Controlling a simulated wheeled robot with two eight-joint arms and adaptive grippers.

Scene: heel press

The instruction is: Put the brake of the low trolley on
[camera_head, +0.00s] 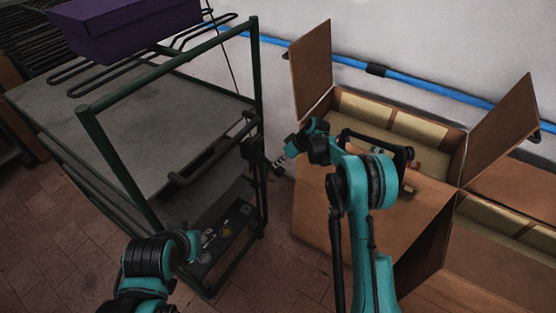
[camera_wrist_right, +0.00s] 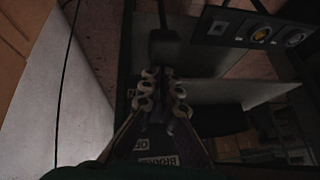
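The trolley (camera_head: 258,90) has a dark green tube frame and grey shelves and stands at the left in the head view. Upside-down labels (camera_wrist_right: 158,160), seemingly reading BRAKE and ON, are below the fingers. My left arm shows at bottom left, but its fingers are not visible.
A dark panel with round dials (camera_wrist_right: 228,27) is low on the trolley. Open cardboard boxes (camera_head: 320,215) stand at the right. A blue pipe (camera_head: 430,84) runs along the wall. Some tiled floor (camera_head: 285,265) is clear between.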

